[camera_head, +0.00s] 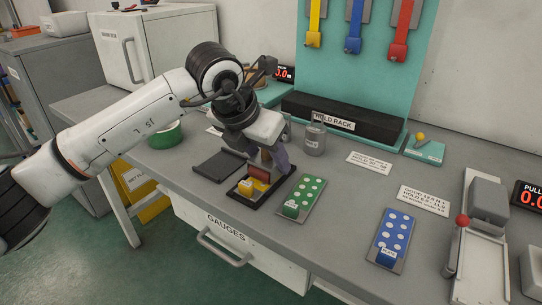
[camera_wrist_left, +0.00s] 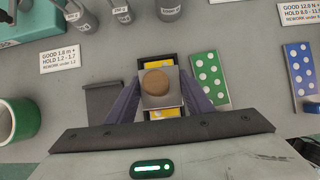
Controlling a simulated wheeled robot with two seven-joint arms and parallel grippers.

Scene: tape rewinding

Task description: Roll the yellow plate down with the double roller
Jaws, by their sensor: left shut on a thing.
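My left gripper (camera_head: 270,160) reaches down over a dark tray (camera_head: 235,197) and is shut on the double roller (camera_head: 258,173), a reddish-brown piece between its fingers. The wrist view shows the roller from above as a grey square block with a round brown knob (camera_wrist_left: 156,82), with a purple-grey finger on each side. The yellow plate (camera_head: 246,188) lies in the tray under the roller. Yellow also shows beyond the block in the wrist view (camera_wrist_left: 159,62). The roller hides the plate's middle, and I cannot tell whether they touch. My right gripper is not in view.
A green dotted plate (camera_head: 306,194) stands close on the right, and a blue one (camera_head: 393,236) farther right. An empty dark tray (camera_head: 219,166) lies to the left. A grey metal canister (camera_head: 315,138) and a green roll (camera_head: 165,135) stand behind. Bare bench lies between the dotted plates.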

